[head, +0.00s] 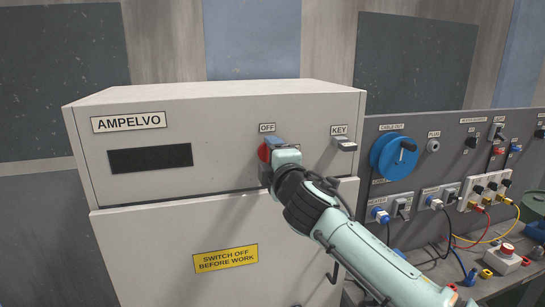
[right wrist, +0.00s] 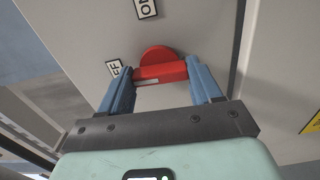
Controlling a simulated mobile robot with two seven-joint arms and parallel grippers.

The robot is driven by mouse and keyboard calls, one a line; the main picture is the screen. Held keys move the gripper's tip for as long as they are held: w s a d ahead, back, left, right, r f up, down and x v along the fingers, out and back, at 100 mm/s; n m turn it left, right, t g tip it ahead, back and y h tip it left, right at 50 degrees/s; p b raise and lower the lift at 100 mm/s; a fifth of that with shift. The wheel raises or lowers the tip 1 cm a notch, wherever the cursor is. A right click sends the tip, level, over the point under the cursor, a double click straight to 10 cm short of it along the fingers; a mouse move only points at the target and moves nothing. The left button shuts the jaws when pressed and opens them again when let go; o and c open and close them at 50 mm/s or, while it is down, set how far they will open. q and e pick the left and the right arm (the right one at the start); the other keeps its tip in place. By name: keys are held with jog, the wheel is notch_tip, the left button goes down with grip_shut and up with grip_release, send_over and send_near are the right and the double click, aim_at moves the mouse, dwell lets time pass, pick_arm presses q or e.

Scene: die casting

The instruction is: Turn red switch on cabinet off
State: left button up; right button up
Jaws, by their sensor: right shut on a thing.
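The red switch (head: 263,153) is on the upper front of the grey AMPELVO cabinet (head: 150,225), just below the OFF label (head: 267,128). In the right wrist view the red switch (right wrist: 160,72) shows as a red handle between two blue fingers, in front of a round red part. My right gripper (head: 270,156) is shut on this handle; it also shows in the right wrist view (right wrist: 164,84). The OFF label (right wrist: 115,68) lies beside the handle's left end, and the ON label (right wrist: 146,8) lies farther up. My left gripper is in neither view.
A KEY switch (head: 344,145) sits right of the red switch. A dark display (head: 150,158) is at the cabinet's upper left, and a yellow warning label (head: 225,256) is lower down. A panel with a blue cable reel (head: 388,160), plugs and cables stands to the right.

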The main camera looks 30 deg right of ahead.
jog(key=shift+n, duration=0.4)
jog(key=o, duration=1.1)
jog(key=shift+c, duration=0.2)
jog(key=shift+s, duration=0.1)
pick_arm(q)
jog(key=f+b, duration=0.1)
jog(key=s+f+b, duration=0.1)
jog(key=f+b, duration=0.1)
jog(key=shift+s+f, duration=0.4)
pick_arm(e)
jog(key=v, duration=1.3)
jog(key=shift+s, duration=0.1)
